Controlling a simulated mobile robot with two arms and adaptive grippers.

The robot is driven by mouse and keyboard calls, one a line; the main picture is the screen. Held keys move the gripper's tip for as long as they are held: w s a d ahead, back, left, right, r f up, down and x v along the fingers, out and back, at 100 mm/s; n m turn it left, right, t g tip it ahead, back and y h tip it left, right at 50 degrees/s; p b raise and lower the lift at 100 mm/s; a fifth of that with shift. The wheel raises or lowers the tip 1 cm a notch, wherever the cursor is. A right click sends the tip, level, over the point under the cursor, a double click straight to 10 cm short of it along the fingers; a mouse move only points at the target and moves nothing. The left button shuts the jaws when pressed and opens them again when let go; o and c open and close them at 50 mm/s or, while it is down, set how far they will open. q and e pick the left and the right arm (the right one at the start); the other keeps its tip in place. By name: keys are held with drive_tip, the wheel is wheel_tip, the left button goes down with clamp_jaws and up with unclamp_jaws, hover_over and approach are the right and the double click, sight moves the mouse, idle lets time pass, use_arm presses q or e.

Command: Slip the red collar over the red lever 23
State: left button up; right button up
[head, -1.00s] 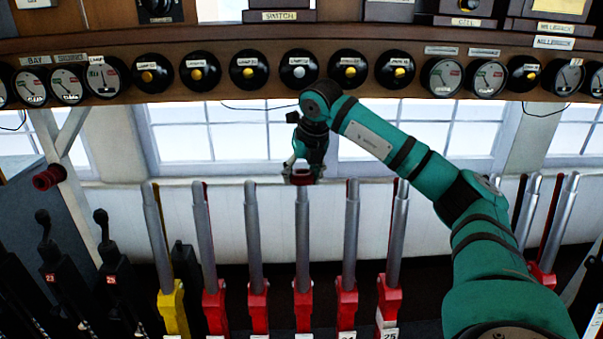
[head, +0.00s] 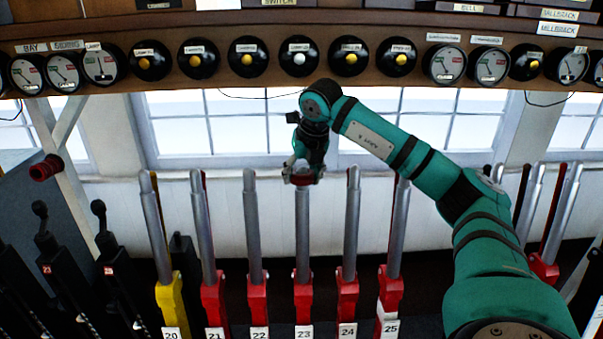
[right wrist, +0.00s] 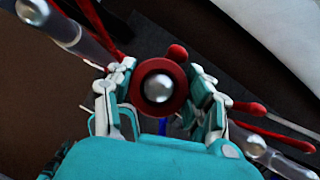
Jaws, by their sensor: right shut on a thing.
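The red collar (head: 302,180) is in my right gripper (head: 303,176), which is shut on it at the top of red lever 23 (head: 303,235). This lever has a silver upper rod, a red base and a label reading 23. In the right wrist view the collar (right wrist: 159,88) is a thick red ring between both fingers. The lever's round silver tip (right wrist: 158,88) shows inside the ring, near its middle, with a dark gap around it. The collar looks level with the lever's top end; how far down it sits is hidden by the fingers. My left gripper is not in view.
Lever 22 (head: 255,235) and lever 24 (head: 349,235) stand close on either side. A yellow-based lever 20 (head: 171,300) and black levers (head: 112,270) stand further left. A shelf with round instruments (head: 299,58) runs above. A dark red cylinder (head: 46,168) sits on the left post.

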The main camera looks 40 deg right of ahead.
drive_tip(key=shift+f, duration=0.15)
drive_tip(key=o, duration=1.3)
drive_tip(key=shift+o, duration=0.2)
drive_tip(key=shift+p+v, duration=2.6)
drive_tip(key=shift+v, duration=1.95)
